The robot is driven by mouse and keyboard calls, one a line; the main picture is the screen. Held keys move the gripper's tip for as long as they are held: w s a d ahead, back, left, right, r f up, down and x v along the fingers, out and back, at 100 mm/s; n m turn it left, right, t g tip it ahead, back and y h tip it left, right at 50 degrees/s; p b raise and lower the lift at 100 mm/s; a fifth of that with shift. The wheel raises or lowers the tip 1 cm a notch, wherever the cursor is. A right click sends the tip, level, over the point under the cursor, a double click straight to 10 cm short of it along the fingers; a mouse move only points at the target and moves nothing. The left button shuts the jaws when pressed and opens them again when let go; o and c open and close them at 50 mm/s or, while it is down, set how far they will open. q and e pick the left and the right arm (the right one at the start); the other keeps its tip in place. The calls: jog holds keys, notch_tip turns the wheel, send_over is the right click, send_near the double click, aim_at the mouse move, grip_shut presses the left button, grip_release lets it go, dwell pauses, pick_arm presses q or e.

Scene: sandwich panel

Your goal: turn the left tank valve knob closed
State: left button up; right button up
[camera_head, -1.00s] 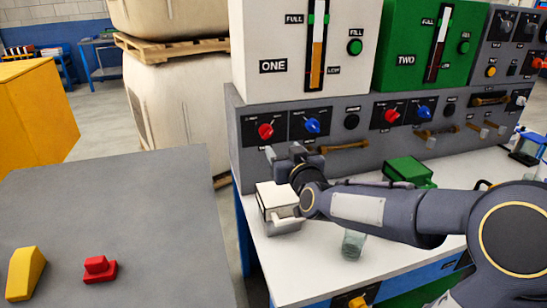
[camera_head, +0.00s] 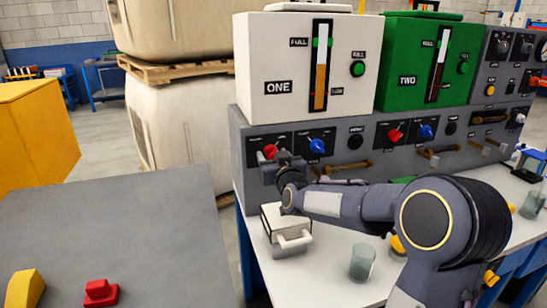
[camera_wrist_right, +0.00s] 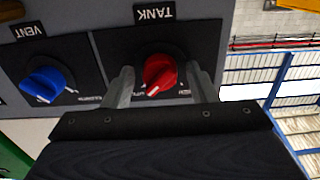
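The left tank knob is red. In the head view the knob (camera_head: 270,151) shows on the grey panel below the white tank ONE (camera_head: 290,65), partly hidden by my right gripper (camera_head: 279,163). In the right wrist view the red knob (camera_wrist_right: 159,75) sits under the TANK label, between the two fingers of my right gripper (camera_wrist_right: 160,82). The fingers are open, one on each side of the knob, with a gap visible on both sides. The knob's white mark points down and left in that view. My left gripper is not in view.
The blue vent knob (camera_head: 317,146) is just right of the red one; it also shows in the wrist view (camera_wrist_right: 47,84). A white box with a handle (camera_head: 286,231) and a glass (camera_head: 363,262) stand on the white counter below my right arm.

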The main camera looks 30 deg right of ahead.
jog(key=c, duration=0.8)
jog(key=shift+n, duration=0.4)
jog(key=n, duration=0.3)
jog(key=shift+n+p, duration=0.4)
jog(key=n+p, duration=0.3)
jog(key=n, duration=1)
jog(key=shift+d+n, duration=0.1)
jog(key=shift+n, duration=0.2)
